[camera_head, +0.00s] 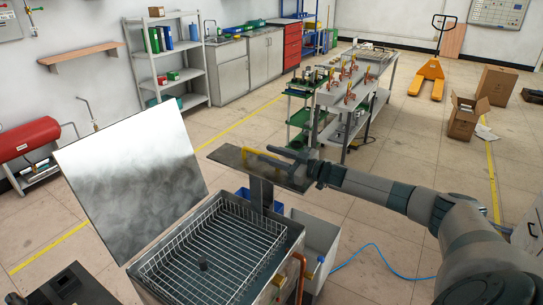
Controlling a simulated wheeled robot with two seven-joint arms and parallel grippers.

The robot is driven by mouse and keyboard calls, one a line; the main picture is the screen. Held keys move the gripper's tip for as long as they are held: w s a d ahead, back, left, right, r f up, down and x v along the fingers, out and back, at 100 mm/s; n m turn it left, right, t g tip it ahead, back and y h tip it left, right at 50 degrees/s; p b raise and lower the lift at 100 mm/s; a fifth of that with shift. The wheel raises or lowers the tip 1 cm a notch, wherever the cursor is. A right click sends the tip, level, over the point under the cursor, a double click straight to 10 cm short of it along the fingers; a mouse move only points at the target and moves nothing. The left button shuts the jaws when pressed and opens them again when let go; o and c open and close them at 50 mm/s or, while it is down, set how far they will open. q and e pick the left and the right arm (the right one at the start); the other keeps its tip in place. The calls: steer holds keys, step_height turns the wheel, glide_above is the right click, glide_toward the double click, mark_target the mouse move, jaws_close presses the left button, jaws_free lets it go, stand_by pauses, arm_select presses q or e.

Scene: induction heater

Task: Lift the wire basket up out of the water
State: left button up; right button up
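The wire basket (212,246) sits inside an open metal tank (283,250) at the bottom middle. Its wire rim shows near the top of the tank walls, and a small dark knob stands inside it. No water surface can be made out. My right gripper (281,154) reaches in from the right, beyond the basket and apart from it. Its fingertips are beside a yellow handle (253,153) over a dark flat plate (229,156) on a post. Whether the fingers touch or hold the handle is unclear. My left gripper is not in view.
A large shiny lid panel (133,175) stands tilted up at the tank's left. A light bin (320,237) and a copper-coloured pipe are at its right. Behind stand a workbench (352,100) and a shelf rack (172,66). Open floor lies between.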

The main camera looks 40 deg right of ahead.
mark_target(310, 182)
steer(key=shift+f, duration=0.1)
steer(key=shift+s, duration=0.2)
steer(key=shift+s+d+f+b, duration=0.15)
steer(key=shift+s+d+b, duration=0.2)
steer(key=shift+s, duration=0.2)
steer(key=b+v, duration=0.3)
steer(key=v, duration=0.4)
steer(key=shift+s, duration=0.2)
steer(key=shift+b+v, duration=0.35)
steer(key=shift+v, duration=2.35)
steer(key=shift+r+v, duration=0.2)
steer(key=shift+v, duration=1.25)
